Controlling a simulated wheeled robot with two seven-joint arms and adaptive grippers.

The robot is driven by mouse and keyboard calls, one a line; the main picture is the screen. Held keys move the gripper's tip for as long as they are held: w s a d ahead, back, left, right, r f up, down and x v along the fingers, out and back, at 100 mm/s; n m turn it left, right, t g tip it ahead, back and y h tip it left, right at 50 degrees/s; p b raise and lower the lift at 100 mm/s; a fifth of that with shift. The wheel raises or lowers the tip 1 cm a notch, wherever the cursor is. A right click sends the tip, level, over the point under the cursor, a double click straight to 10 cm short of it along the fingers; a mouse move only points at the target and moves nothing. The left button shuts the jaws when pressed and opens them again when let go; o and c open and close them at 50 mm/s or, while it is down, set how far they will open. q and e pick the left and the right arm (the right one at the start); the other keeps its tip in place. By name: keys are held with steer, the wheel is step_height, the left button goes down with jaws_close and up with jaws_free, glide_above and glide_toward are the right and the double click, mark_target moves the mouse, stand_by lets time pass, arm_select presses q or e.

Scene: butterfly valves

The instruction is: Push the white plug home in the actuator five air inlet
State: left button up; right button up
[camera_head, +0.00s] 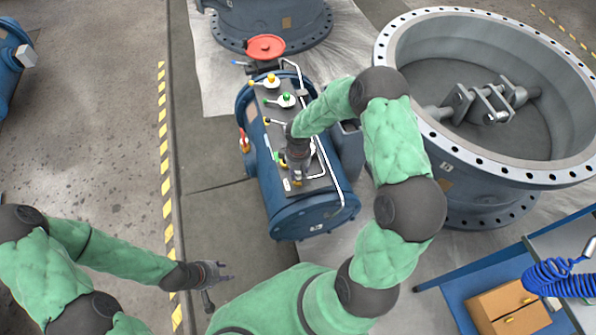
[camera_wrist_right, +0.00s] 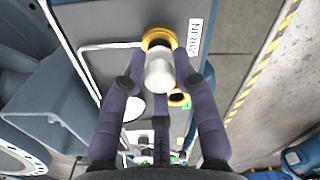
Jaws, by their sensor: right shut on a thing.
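The actuator (camera_head: 292,218) is a blue cylinder with a grey top panel, in the middle of the head view. In the right wrist view the air inlet is a brass ring (camera_wrist_right: 158,36) beside an "AIR IN" label (camera_wrist_right: 195,36). The white plug (camera_wrist_right: 159,73) lines up with the ring and overlaps its lower edge; I cannot tell how deep it sits. My right gripper (camera_head: 296,174) is over the near end of the panel, its purple-grey fingers shut around the plug. The plug is hidden in the head view. My left gripper (camera_head: 216,279) is open and empty, low over the floor.
The panel carries yellow and green knobs (camera_head: 286,100) and a white bent pipe (camera_head: 329,182). A red handwheel (camera_head: 265,47) stands behind. A large flanged valve body (camera_head: 470,165) is close on the right. A bench with a cardboard box (camera_head: 508,306) is at lower right.

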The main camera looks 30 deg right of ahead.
steer(key=shift+f+b, duration=1)
steer(key=shift+f, duration=0.05)
stand_by(1.7)
steer(key=o, duration=0.9)
steer(key=o, duration=0.5)
steer(key=shift+r, duration=0.1)
steer(key=shift+r+p, duration=2.8)
steer(key=shift+r, duration=0.95)
